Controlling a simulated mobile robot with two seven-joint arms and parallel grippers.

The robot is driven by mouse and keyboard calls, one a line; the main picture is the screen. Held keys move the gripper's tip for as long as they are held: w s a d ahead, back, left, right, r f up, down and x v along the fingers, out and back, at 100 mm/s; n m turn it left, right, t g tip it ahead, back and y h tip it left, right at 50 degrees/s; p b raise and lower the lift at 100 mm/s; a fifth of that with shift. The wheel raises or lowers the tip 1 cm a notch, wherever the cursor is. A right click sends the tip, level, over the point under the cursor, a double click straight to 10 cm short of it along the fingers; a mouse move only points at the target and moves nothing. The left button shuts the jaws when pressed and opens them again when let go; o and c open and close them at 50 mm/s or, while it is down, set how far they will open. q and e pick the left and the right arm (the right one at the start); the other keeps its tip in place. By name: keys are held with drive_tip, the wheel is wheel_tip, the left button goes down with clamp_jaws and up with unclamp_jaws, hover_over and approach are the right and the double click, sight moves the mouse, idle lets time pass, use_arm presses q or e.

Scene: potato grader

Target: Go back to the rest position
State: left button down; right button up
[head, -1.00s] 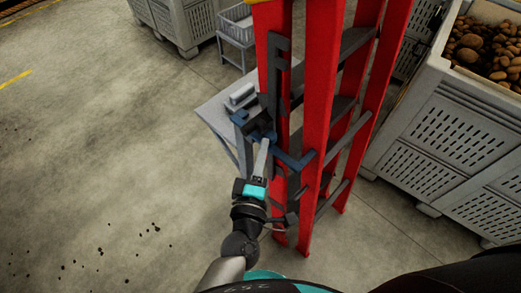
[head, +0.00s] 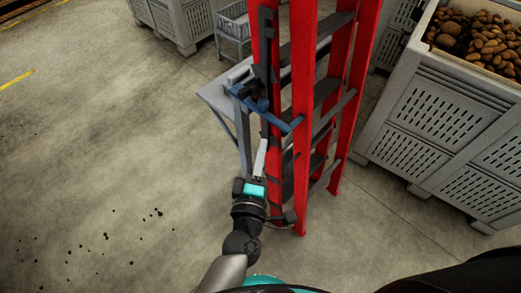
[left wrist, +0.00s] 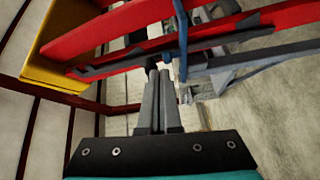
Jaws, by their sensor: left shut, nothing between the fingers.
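My left gripper (head: 262,145) is in front of the red ladder-like frame (head: 303,110) in the head view. Its fingers are shut with nothing between them. In the left wrist view the closed fingers (left wrist: 159,100) point toward the red frame's rails (left wrist: 110,32). A blue bar (head: 270,112) with a dark clamp-like part (head: 247,90) sits on the frame beyond the fingertips. The gripper looks apart from this bar. My right gripper is not in view.
A grey slotted crate of potatoes (head: 425,110) stands at the right. A small grey table (head: 215,97) is behind the frame's left side. A basket on a stand (head: 232,22) and another crate (head: 175,22) are at the back. The floor at left (head: 100,150) is open.

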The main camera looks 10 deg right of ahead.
use_arm(q)
drive_tip(key=s+a+f+m+g+y+b, duration=0.1)
drive_tip(key=s+a+f+m+g+b, duration=0.2)
drive_tip(key=f, duration=0.8)
drive_tip(key=s+a+f+m+g+b, duration=0.1)
drive_tip(key=s+a+f+m+g, duration=0.3)
drive_tip(key=f, duration=0.7)
drive_tip(key=s+a+f+m+g+y+b, duration=0.1)
drive_tip(key=s+a+f+m+b, duration=0.3)
drive_tip(key=f, duration=0.7)
drive_tip(key=s+a+f+m+g+y+b, duration=0.1)
drive_tip(key=s+a+f+g, duration=0.1)
drive_tip(key=s+a+f, duration=0.2)
drive_tip(key=s+a+f+m+g+y+b, duration=0.1)
drive_tip(key=s+a+f+m+g, duration=0.1)
drive_tip(key=s+f, duration=0.5)
drive_tip(key=s+a+f+m+g+y+b, duration=0.1)
drive_tip(key=s+a+f+g, duration=0.3)
drive_tip(key=s+a, duration=0.3)
drive_tip(key=s+f, duration=0.1)
drive_tip(key=s, duration=0.3)
drive_tip(key=shift+f+y, duration=0.3)
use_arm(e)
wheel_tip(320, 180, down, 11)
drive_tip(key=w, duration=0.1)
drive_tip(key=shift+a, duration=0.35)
